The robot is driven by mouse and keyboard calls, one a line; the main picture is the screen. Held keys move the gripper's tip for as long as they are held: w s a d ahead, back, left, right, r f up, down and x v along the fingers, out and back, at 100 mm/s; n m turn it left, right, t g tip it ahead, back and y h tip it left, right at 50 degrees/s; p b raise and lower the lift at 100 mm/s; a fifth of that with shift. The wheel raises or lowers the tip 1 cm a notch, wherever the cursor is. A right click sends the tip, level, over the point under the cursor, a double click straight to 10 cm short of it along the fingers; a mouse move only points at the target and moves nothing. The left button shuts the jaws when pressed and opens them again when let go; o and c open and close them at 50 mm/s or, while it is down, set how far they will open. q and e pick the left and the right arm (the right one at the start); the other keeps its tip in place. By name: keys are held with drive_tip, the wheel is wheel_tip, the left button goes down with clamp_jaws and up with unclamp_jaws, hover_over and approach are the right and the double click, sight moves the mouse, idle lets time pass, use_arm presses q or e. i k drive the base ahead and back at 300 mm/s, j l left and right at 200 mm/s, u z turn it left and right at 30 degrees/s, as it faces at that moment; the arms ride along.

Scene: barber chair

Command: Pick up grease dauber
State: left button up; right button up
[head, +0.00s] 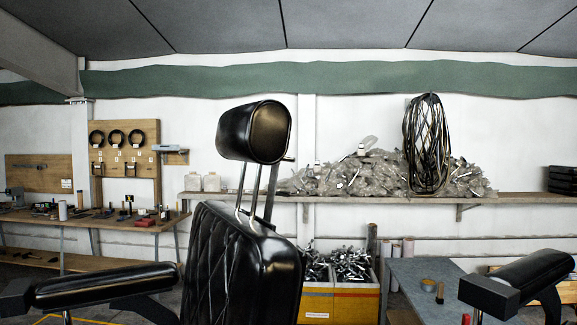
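I cannot make out a grease dauber for certain.
A black barber chair (245,262) with headrest (254,132) fills the middle foreground. Its armrests (105,286) (530,277) reach across both lower sides. A yellow bin (340,303) of metal parts stands behind it. A workbench (110,221) with tools is at the far left.

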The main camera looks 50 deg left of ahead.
sight(439, 299)
drive_tip(key=i+l+u, duration=0.1)
drive_tip(key=l+u, duration=0.3)
drive_tip(key=l, duration=0.2)
drive_tip(key=l+u, duration=0.35)
drive_tip(key=l, duration=0.25)
drive_tip(key=l+u, duration=0.4)
drive_tip(key=l, duration=0.2)
drive_tip(key=k+l+u, duration=0.2)
drive_tip(key=l+u, duration=0.15)
drive_tip(key=l, duration=0.25)
drive_tip(key=i+l+u, duration=0.15)
drive_tip(key=l+u, duration=0.35)
drive_tip(key=l, duration=0.25)
drive_tip(key=l+u, duration=0.5)
drive_tip(key=l, duration=0.2)
drive_tip(key=k+l+u, duration=0.1)
drive_tip(key=l+u, duration=0.35)
drive_tip(key=l, duration=0.3)
drive_tip(key=l+z, duration=0.25)
drive_tip(key=z, duration=0.9)
drive_tip(key=i+j, duration=0.05)
